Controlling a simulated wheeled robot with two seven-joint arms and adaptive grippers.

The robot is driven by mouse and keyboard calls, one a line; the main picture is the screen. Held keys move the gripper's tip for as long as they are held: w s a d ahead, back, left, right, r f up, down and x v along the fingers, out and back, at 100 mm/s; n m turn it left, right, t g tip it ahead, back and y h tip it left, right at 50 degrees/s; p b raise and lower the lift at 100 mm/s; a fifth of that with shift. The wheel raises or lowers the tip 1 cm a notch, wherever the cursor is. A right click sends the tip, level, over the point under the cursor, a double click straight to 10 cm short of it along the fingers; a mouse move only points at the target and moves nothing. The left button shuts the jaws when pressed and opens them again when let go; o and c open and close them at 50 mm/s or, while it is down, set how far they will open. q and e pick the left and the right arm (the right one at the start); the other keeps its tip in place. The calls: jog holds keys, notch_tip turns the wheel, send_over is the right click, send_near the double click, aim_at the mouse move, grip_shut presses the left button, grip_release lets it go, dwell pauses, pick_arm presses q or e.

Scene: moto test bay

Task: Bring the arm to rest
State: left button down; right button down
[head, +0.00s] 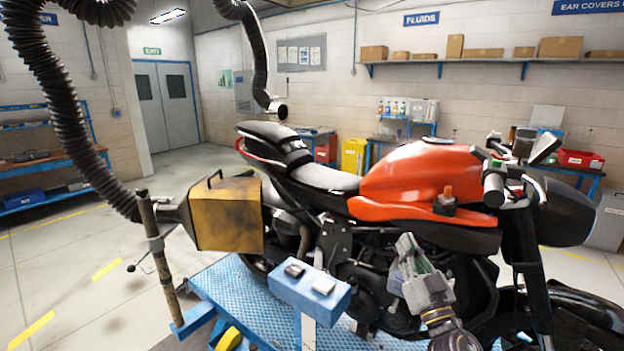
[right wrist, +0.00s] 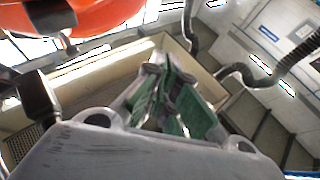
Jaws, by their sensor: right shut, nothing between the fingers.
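My right arm comes in from the bottom right of the head view. Its gripper (head: 405,245) points upward in front of the motorcycle's side, below the orange tank. In the right wrist view the gripper's green-padded fingers (right wrist: 168,88) are together with nothing between them. The orange motorcycle (head: 415,178) stands upright behind the gripper. In the head view I cannot tell the exact gap between the gripper and the motorcycle. My left gripper is not in view.
A small blue stand (head: 312,290) with a dark and a pale item on top is left of my gripper. A yellow extraction box (head: 226,215) on a post is farther left. A blue platform (head: 235,290) lies under the motorcycle. A small black-and-orange item (head: 445,203) is beside the tank.

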jog(key=s+d+f+m+g+h, duration=0.3)
jog(key=s+d+f+g+h, duration=0.15)
jog(key=f, duration=0.45)
jog(key=s+d+f+m+g+h, duration=0.3)
jog(key=d+f+g+h, duration=0.15)
jog(key=f, duration=0.45)
jog(key=s+a+f+n+g+y, duration=0.25)
jog(key=s+a+f+g, duration=0.35)
jog(key=s, duration=0.4)
jog(key=s+a+f+n+g+y, duration=0.2)
jog(key=s+a+f+n+g, duration=0.15)
jog(key=s+f, duration=0.55)
jog(key=s+f+g, duration=0.2)
jog(key=s+f, duration=0.1)
jog(key=f, duration=3)
jog(key=s+d+f, duration=0.2)
jog(key=s+f, duration=0.7)
jog(key=s, duration=0.2)
jog(key=s+d+f+g, duration=0.1)
jog(key=s+d+f, duration=0.1)
jog(key=s+f, duration=0.8)
jog(key=shift+s+d+f+n, duration=0.25)
jog(key=shift+s+f+n, duration=0.05)
jog(key=shift+s, duration=0.3)
